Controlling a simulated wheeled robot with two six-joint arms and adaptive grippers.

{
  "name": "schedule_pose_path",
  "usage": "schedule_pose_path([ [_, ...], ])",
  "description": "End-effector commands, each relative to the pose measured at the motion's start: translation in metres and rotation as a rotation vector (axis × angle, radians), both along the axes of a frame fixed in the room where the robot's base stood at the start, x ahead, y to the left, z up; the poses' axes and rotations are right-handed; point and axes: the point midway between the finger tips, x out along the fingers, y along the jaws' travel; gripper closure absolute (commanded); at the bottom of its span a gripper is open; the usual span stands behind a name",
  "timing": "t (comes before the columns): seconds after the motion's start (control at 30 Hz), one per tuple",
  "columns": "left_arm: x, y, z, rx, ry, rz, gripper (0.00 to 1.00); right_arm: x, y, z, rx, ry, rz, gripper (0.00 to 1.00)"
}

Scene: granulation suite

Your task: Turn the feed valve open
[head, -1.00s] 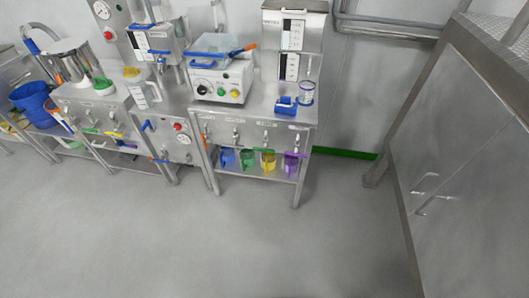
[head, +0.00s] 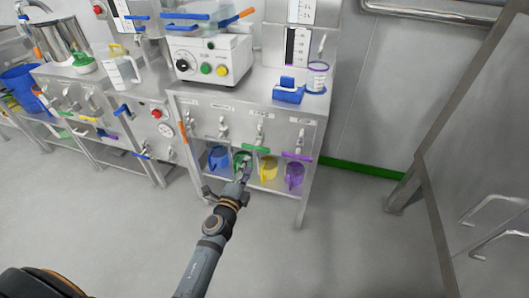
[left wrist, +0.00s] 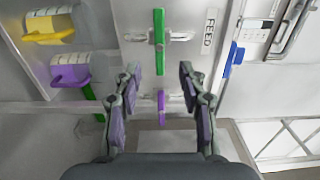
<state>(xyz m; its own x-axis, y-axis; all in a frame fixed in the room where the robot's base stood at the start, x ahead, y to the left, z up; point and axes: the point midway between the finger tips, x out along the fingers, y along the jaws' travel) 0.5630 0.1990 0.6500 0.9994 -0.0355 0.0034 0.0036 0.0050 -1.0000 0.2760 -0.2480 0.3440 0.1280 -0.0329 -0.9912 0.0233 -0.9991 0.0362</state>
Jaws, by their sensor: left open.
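The feed valve, a tap with a green bar handle (head: 256,149), is on the front panel of the steel bench. In the left wrist view its green handle (left wrist: 159,40) lies crosswise to its metal pipe, beside a FEED label (left wrist: 208,30). My left gripper (head: 243,168) is in front of the bench, low near the green handle. In the left wrist view it (left wrist: 158,78) is open and empty, with the green handle ahead of the gap and apart from the fingers. My right gripper is not in view.
A valve with a purple handle (head: 297,156) is just right of the feed valve. Blue, green, yellow (head: 268,168) and purple (head: 294,176) jugs stand on the shelf below. A blue holder (head: 288,91) sits on the bench top. The floor in front is clear.

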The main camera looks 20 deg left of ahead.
Motion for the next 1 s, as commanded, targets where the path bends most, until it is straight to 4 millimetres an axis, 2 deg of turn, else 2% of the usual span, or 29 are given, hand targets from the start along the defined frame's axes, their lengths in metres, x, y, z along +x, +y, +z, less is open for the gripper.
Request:
schedule_pose_path([
  [0.17,0.021,0.000,0.003,-0.003,-0.001,0.001,0.58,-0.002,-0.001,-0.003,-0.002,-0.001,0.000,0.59],
  [0.33,0.059,-0.002,0.001,-0.003,0.000,0.001,0.58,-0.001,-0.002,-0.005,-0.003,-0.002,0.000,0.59],
  [0.53,0.093,-0.003,-0.001,-0.004,0.002,0.002,0.58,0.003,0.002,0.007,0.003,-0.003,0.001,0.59],
  [0.7,0.104,-0.003,0.000,-0.004,0.003,0.002,0.58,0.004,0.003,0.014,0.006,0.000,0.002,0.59],
  [0.93,0.104,-0.003,0.000,-0.005,0.003,0.002,0.58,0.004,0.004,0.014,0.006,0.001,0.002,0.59],
  [1.0,0.104,-0.003,0.000,-0.005,0.003,0.002,0.67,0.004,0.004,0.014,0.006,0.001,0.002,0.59],
])
